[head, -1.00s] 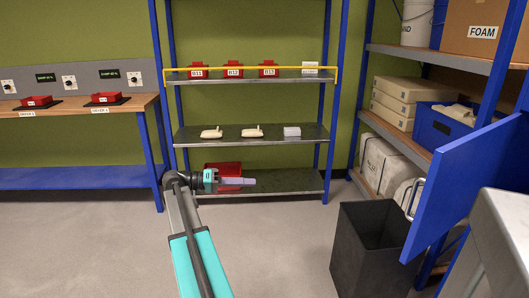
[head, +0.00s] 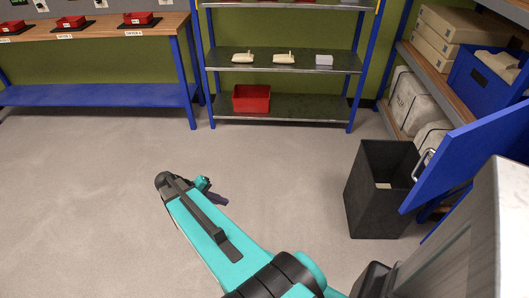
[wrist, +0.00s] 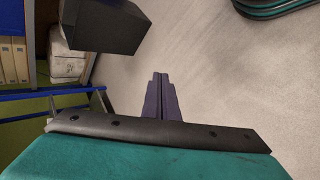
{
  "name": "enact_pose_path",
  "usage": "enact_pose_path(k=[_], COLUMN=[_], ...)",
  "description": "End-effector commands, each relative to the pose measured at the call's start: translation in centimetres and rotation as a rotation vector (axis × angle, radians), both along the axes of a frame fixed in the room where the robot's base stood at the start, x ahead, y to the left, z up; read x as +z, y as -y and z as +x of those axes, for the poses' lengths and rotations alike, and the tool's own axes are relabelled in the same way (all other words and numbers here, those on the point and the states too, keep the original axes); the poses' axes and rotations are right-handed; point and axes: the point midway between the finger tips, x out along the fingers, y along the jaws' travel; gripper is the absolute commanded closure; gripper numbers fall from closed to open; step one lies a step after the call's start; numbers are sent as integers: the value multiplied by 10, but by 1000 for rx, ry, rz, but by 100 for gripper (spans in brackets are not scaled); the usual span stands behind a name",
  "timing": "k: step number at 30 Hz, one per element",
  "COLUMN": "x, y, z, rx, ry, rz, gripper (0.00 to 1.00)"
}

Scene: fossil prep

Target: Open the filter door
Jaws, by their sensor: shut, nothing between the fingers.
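A blue door panel (head: 478,150) with a silver bar handle (head: 423,164) shows at the right of the head view. It projects past a grey-white housing (head: 485,235) at the right edge. I take this to be the filter door, and its hinge and how far it stands open cannot be made out. My gripper (head: 218,199) is left of the door and well apart from it, over open floor. Its dark fingers (wrist: 160,78) are together and empty in the wrist view, where neither the door nor its handle can be made out.
A black open bin (head: 362,190) stands on the floor just left of the door. A shelf rack (head: 285,105) with a red bin (head: 251,98) is at the back. A workbench (head: 90,30) is at the back left. The floor (head: 90,190) at left is clear.

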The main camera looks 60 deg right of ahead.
Motion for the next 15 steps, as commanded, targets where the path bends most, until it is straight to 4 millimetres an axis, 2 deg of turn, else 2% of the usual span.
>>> enact_pose_path(k=[1,3,8,15], x=[2,-7,-23,-33], y=[-20,-46,-105,-191], z=[-6,-13,-33,-76], rx=[28,63,135,221], ry=[-9,-18,-39,-66], rz=[48,115,266,479], gripper=[100,100,100,100])
